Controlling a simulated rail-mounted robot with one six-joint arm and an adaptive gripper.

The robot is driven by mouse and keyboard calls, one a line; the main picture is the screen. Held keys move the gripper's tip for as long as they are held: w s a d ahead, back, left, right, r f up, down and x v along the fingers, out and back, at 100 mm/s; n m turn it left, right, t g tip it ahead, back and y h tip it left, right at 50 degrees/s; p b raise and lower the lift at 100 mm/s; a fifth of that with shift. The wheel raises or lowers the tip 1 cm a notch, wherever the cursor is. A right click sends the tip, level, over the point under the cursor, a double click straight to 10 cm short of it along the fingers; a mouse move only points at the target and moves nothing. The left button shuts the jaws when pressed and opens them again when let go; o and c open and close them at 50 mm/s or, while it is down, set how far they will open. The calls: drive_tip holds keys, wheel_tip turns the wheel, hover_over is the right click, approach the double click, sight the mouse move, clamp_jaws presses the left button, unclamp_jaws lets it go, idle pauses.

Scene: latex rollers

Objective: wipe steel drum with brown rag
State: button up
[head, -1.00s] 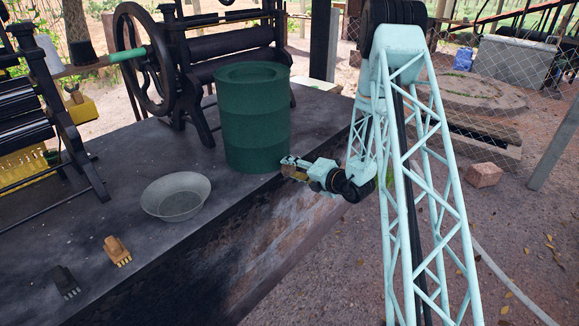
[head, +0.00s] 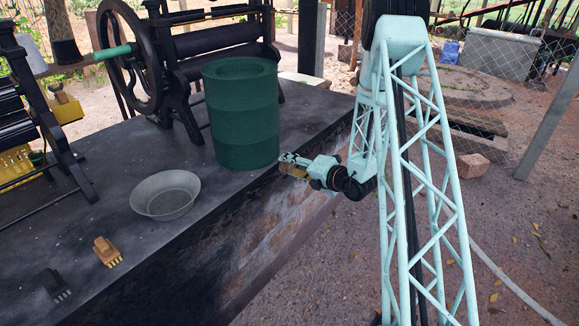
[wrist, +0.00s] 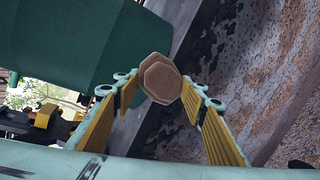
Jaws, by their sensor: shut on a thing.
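The steel drum (head: 240,115) is dark green and stands upright on the dark worktop. It also fills the upper left of the wrist view (wrist: 75,40). My gripper (head: 286,163) is low, just right of the drum's base, over the worktop's right edge. In the wrist view my gripper (wrist: 160,88) is shut on a small brown faceted pad, which I take as the brown rag (wrist: 160,77). The rag lies between the yellow-lined fingertips, near the drum's lower side. I cannot tell if it touches the drum.
A grey bowl (head: 165,194) stands left of the drum. A tan brush (head: 107,251) and a black brush (head: 54,284) lie near the front. The roller machine (head: 205,45) stands close behind the drum. Right of the worktop edge is open ground.

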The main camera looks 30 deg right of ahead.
drive_tip(key=shift+s+d, duration=0.3)
drive_tip(key=shift+s, duration=0.4)
drive_tip(key=shift+s+d, duration=0.3)
drive_tip(key=shift+s, duration=0.4)
drive_tip(key=shift+c, duration=0.2)
